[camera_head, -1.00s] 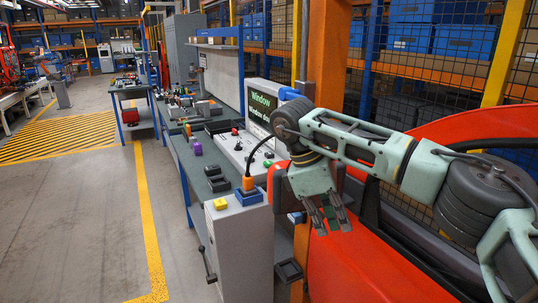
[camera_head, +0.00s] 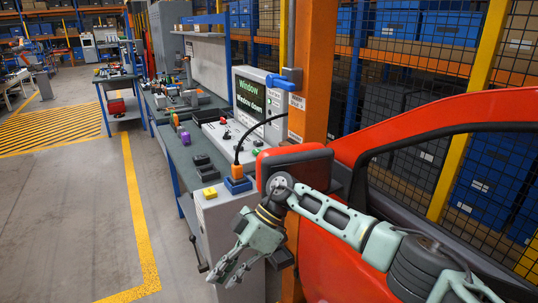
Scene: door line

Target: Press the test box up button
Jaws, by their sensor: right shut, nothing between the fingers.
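The test box (camera_head: 280,108) stands on the bench, with a lit screen (camera_head: 253,97) that reads "Window" and "Window down". Its pale sloped control panel (camera_head: 240,152) has a red button (camera_head: 222,120) and several other small controls. I cannot tell from their size which one is the up button. My right gripper (camera_head: 234,276) hangs in front of the grey cabinet, below and nearer than the panel. It is shut and empty, pointing down and apart from the test box. My left gripper is out of view.
A red car door (camera_head: 420,160) fills the right side, its mirror (camera_head: 295,160) close to my right arm. The floor at left is clear.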

